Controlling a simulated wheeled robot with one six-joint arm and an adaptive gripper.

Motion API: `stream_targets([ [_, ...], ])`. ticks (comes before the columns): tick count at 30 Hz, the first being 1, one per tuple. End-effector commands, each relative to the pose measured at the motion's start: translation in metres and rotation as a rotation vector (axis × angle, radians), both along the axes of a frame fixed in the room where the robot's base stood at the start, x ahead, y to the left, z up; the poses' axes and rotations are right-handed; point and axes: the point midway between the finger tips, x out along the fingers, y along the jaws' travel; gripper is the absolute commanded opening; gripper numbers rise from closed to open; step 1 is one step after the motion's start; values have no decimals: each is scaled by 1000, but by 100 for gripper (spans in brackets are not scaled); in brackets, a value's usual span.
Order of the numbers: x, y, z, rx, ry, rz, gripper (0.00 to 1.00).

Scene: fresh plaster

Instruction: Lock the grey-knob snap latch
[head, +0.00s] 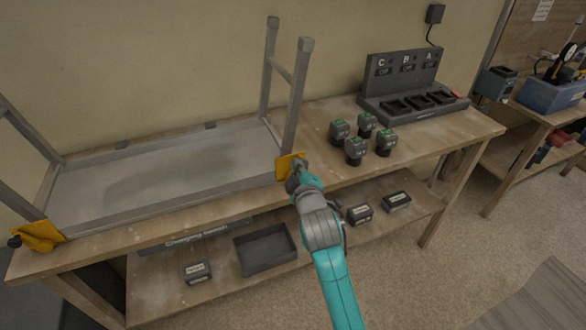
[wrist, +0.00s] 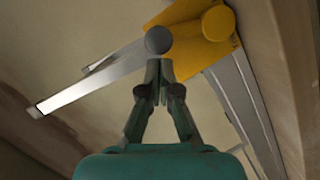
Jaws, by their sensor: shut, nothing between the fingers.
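A grey metal folding platform (head: 150,172) lies on the workbench with its legs standing up. A yellow latch bracket (head: 286,167) sits at the foot of its right leg pair; it also shows in the wrist view (wrist: 196,62). The round grey knob (wrist: 159,40) is at the bracket's left edge, beside a yellow round boss (wrist: 219,22). My gripper (head: 295,170) is at this bracket. In the wrist view its fingertips (wrist: 160,70) are together and empty, just below the grey knob; I cannot tell whether they touch it. In the head view my gripper hides the knob.
A second yellow bracket (head: 40,235) with a dark knob (head: 14,242) is at the platform's left end. Several batteries (head: 355,150) and a black charger (head: 412,95) stand on the bench to the right. A dark tray (head: 265,262) is on the lower shelf. Bare bench lies beside the batteries.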

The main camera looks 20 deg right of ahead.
Motion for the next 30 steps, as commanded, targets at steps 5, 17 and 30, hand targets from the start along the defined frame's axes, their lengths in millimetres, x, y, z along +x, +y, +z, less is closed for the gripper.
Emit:
stream_targets([
  [5,0,-4,0,43,0,-1,0],
  [17,0,-5,0,60,1,-1,0],
  [30,10,0,13,58,-1,-2,0],
])
